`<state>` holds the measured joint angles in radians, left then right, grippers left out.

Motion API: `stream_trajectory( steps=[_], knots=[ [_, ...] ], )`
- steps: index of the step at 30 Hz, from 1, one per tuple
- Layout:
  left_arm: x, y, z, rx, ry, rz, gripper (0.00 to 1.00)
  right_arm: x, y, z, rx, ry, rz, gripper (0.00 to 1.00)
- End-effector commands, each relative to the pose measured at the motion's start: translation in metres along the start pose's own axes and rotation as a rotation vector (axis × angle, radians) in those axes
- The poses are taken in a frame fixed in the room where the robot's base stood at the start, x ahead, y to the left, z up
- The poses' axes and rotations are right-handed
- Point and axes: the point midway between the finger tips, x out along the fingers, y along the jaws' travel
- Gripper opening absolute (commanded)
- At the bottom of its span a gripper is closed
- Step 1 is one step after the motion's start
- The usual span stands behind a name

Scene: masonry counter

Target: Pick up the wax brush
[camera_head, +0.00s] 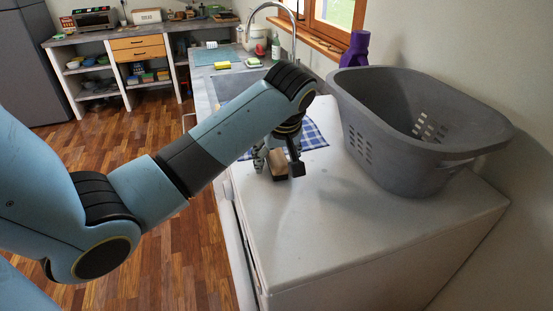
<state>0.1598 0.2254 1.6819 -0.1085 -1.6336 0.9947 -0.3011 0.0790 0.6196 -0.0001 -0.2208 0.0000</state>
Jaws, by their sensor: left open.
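The wax brush (277,160), a small block with a light wooden face and a dark lower part, is on the white counter top near its left edge. My left gripper (279,164) is right over it, with one finger on each side of the block. The fingers are open; whether either one touches the brush is too small to tell. The gripper body hides part of the brush. My right gripper is not in view.
A large grey basket (385,130) stands to the right of my left gripper. A blue checked cloth (313,135) lies just behind. The sink with its tap (250,22) is farther back. The front of the white counter (330,230) is clear.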

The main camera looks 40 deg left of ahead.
Motion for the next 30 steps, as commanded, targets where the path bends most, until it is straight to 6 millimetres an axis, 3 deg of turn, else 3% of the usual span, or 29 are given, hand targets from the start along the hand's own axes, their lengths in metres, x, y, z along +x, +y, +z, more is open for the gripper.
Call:
stream_trajectory(
  steps=[7, 21, 30],
  knots=[
    [0.0001, 0.0001, 0.0001, 0.000, 0.000, 0.000, 0.64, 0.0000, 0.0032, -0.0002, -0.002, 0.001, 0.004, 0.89],
    [-0.0001, 0.0002, -0.0001, 0.000, 0.000, 0.001, 0.05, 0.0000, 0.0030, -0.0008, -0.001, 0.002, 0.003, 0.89],
    [-0.0074, 0.0010, -0.0039, -0.001, 0.003, 0.004, 0.04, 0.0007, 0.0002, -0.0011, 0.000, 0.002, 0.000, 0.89]
  ],
)
